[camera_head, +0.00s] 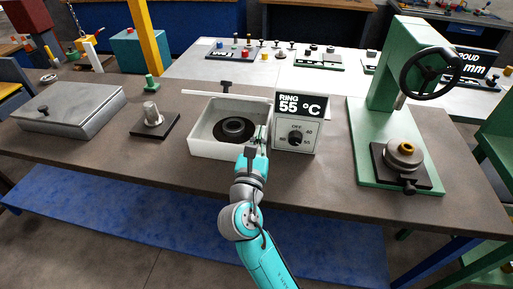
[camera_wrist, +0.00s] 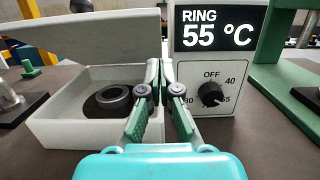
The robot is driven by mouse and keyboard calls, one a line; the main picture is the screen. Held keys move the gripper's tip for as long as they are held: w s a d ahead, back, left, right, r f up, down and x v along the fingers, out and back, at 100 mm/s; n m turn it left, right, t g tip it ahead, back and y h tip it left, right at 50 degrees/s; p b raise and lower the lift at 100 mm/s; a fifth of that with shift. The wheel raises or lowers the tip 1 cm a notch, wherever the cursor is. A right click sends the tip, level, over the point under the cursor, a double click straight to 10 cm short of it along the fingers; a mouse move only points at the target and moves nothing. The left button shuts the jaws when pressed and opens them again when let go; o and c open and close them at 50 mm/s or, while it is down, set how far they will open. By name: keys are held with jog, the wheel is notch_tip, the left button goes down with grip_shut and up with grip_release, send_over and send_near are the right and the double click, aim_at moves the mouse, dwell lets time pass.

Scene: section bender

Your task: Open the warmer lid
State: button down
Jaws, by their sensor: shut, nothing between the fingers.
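The warmer (camera_head: 203,146) is a white open-topped box on the brown table, with a dark ring (camera_head: 236,128) inside it. It also shows in the wrist view (camera_wrist: 70,133), with the ring (camera_wrist: 112,96) visible. The white lid (camera_wrist: 90,38) stands raised along the box's back edge, leaving the inside open. Its black knob (camera_head: 226,86) shows at the back. My gripper (camera_head: 262,136) is shut and empty at the box's right side, close to the temperature panel. In the wrist view my fingertips (camera_wrist: 160,68) meet in front of the lid's right end.
The panel (camera_head: 295,125) reading RING 55 °C, with a black dial, stands just right of my gripper. A green press (camera_head: 385,95) with a handwheel is farther right. A post on a black plate (camera_head: 154,122) and a grey lidded box (camera_head: 70,108) are left.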

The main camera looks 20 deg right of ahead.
jog(key=w+d+r, duration=0.2)
jog(key=w+r, duration=0.1)
jog(key=shift+w+d+r, duration=0.4)
jog(key=shift+w+r, duration=0.1)
